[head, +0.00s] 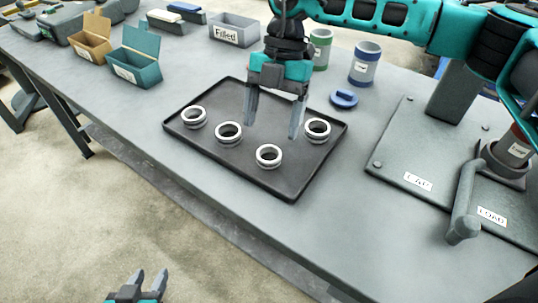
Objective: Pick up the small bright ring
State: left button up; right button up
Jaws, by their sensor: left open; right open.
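Several light metal rings lie on the black tray (290,185): one at the left (186,122), a second ring (219,138), a front ring (260,162) and a right ring (309,136). They look much alike in size and brightness, so I cannot tell which is the small bright one. My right gripper (272,118) reaches down over the tray, open and empty, its fingers apart between the rings. The right ring is just beside its right finger. My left gripper (150,280) is open and empty at the bottom edge, away from the table.
A blue round lid (344,98), a blue canister (365,65) and a green canister (320,50) stand behind the tray. A grey plate with a lever press (465,205) is at the right. A grey bin labelled Filled (234,32) and a teal box (136,70) are at the back.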

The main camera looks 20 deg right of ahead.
aim_at(270, 158)
jog(key=x, duration=0.2)
jog(key=s+x, duration=0.1)
jog(key=x, duration=0.1)
jog(key=shift+d+f, duration=0.1)
jog(key=shift+s+f, duration=0.1)
jog(key=shift+f, duration=0.35)
jog(key=c, duration=1.2)
